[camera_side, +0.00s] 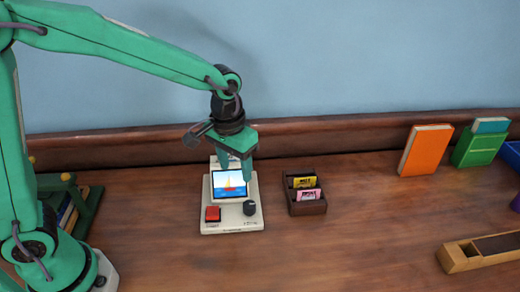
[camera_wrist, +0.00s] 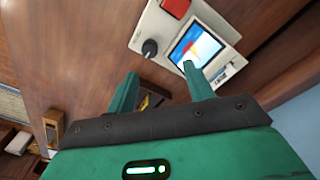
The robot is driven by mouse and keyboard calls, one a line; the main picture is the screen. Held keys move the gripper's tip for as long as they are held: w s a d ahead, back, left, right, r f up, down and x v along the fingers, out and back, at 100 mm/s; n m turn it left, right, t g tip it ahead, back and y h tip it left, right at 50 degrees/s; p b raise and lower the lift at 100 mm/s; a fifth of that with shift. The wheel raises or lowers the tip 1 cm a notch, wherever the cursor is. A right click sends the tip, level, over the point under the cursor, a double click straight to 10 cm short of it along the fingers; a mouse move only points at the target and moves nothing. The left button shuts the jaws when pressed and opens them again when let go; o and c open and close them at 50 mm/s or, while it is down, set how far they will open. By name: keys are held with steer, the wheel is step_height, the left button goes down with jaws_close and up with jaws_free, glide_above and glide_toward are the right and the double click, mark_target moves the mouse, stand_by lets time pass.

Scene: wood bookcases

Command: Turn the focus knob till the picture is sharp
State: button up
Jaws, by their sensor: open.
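A cream viewer device (camera_side: 215,220) stands on the wooden surface, its screen (camera_side: 229,183) showing a picture with blue above, an orange and yellow shape in the middle and blue below. The picture is too small to judge how sharp it is. The black focus knob (camera_side: 250,208) is at its front right, beside a red button (camera_side: 213,214). My gripper (camera_side: 236,165) is open above the back of the device, apart from the knob. In the wrist view the fingers (camera_wrist: 160,92) are spread with nothing between them; the knob (camera_wrist: 149,48) and screen (camera_wrist: 194,46) lie beyond them.
A dark wooden holder (camera_side: 307,207) with yellow and pink packets stands right of the device. An orange book (camera_side: 425,150) and green book (camera_side: 478,148) stand at the back right. A wooden box (camera_side: 480,251) lies front right. The front middle is clear.

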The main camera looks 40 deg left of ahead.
mark_target(249, 205)
steer(key=shift+g, duration=0.4)
steer(key=d+f, duration=0.1)
steer(key=w+d+f, duration=0.1)
steer(key=f, duration=0.1)
steer(key=shift+w+d+f, duration=0.2)
steer(key=shift+d+f, duration=0.05)
steer(key=shift+d, duration=0.05)
steer(key=shift+f, duration=3.9)
steer(key=c, duration=1)
